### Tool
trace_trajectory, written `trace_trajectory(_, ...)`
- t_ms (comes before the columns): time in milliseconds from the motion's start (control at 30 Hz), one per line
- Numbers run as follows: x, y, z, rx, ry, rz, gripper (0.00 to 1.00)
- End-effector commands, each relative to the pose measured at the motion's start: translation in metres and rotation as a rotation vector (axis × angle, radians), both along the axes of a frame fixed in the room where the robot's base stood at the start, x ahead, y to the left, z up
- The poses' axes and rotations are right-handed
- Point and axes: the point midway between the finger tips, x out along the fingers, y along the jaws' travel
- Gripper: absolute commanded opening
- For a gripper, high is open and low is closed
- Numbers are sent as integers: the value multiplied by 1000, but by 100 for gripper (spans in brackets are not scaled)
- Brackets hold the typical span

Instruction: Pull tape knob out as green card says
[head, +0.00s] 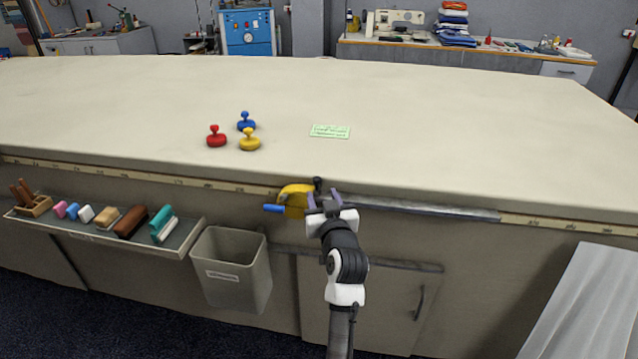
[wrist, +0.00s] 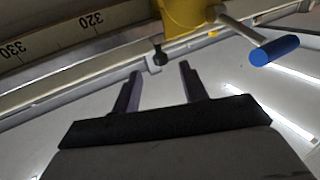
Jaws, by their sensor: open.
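The green card (head: 330,131) lies flat on the table top; its small print is too small to read. A small black knob (head: 318,184) stands at the table's front edge. It also shows in the wrist view (wrist: 158,54), just beyond my fingertips and in line with the gap between them. My gripper (head: 323,197) is open and empty in front of the knob, its fingers (wrist: 160,72) pointing at the edge. A numbered measuring tape (wrist: 60,38) runs along the edge. A yellow piece (head: 297,198) with a blue handle (head: 273,208) is left of my gripper.
Red (head: 216,137), blue (head: 246,121) and yellow (head: 250,141) knobbed pieces stand on the table, left of the card. A tray (head: 180,248) of blocks and a grey bin (head: 232,272) are at the front, lower left. The right of the table top is clear.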

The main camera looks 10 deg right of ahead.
Motion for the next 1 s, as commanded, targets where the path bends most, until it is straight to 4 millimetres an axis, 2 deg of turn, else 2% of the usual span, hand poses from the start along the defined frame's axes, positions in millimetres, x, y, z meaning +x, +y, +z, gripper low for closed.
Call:
trace_trajectory(100,22,2,2,-1,0,0,43)
trace_trajectory(300,43,4,1,0,-1,0,43)
trace_trajectory(667,48,4,0,0,-1,0,43)
trace_trajectory(767,48,4,0,0,-1,0,33)
trace_trajectory(1000,48,4,0,0,-1,0,1)
